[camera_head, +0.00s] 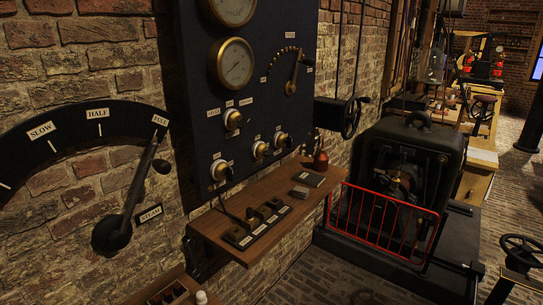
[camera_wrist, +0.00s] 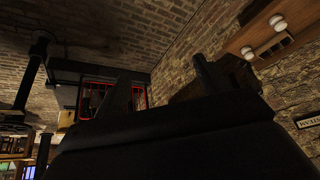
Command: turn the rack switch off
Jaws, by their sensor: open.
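The dark panel (camera_head: 190,60) on the brick wall carries several brass-and-white rotary switches, such as an upper switch (camera_head: 233,119), a lower left switch (camera_head: 220,170), and two to the right (camera_head: 259,150). Their small labels are too small to read, so I cannot tell which is the rack switch or how it is set. A black strip (camera_head: 240,238) with small upright pieces lies on the wooden shelf below. My gripper (camera_wrist: 172,92) shows only in the wrist view, as dark fingers standing apart with nothing seen between them. It is not in the head view.
A brass gauge (camera_head: 235,64) and a crank lever (camera_head: 294,72) are on the panel. A big lever (camera_head: 130,200) stands left by the SLOW, HALF, FULL arc. The wooden shelf (camera_head: 216,232) juts out. A red rail (camera_head: 384,218) fronts a dark machine (camera_head: 447,150). Brick floor is open between.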

